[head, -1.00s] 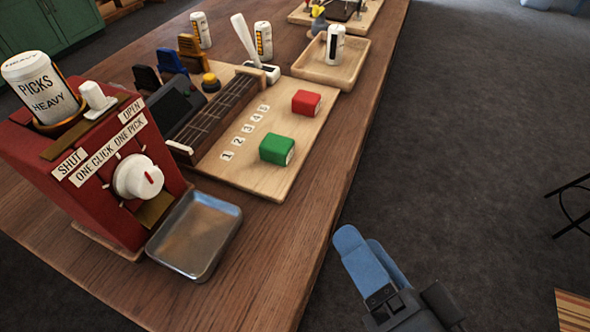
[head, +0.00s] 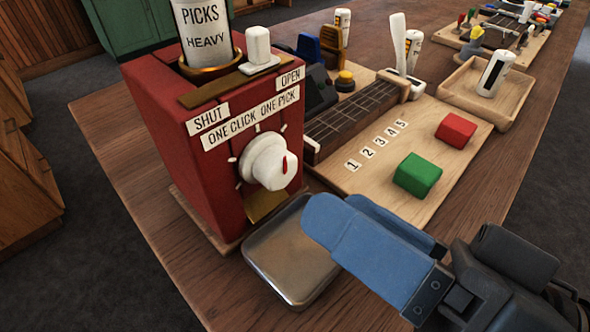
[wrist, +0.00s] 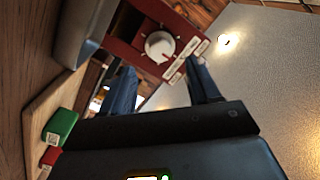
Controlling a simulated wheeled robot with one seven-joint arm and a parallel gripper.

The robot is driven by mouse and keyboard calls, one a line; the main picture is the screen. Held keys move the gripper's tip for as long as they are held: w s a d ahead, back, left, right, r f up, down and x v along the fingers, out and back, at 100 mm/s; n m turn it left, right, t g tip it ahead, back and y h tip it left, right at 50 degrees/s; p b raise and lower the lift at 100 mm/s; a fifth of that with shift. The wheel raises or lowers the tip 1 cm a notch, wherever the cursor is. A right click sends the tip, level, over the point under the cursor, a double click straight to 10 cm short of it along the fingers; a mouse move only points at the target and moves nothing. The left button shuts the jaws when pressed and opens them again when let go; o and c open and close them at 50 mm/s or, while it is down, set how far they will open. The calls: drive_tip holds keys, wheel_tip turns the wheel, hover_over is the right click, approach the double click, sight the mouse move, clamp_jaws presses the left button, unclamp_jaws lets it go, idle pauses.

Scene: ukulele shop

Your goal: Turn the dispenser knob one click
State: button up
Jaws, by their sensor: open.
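The red dispenser (head: 225,140) stands on the wooden counter, with labels "SHUT", "OPEN" and "ONE CLICK ONE PICK". Its white round knob (head: 268,162) has a red mark on its right side and tick marks around it. The knob also shows in the wrist view (wrist: 159,46), beyond the fingers. A white slider (head: 258,46) sits on top, nearer the "OPEN" label. A canister marked "PICKS HEAVY" (head: 203,30) stands in the top. My gripper (head: 335,215) has blue fingers, is open and empty, and is in front of and right of the knob, apart from it.
A metal tray (head: 290,255) lies below the knob, partly hidden by my fingers. A wooden board (head: 350,178) to the right carries a fretboard, a green block (head: 418,174) and a red block (head: 456,130). A wooden tray (head: 508,95) stands farther back.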

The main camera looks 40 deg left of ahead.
sight(286, 174)
drive_tip(key=shift+a+p, duration=0.5)
drive_tip(key=shift+a, duration=2.55)
drive_tip(key=c, duration=1)
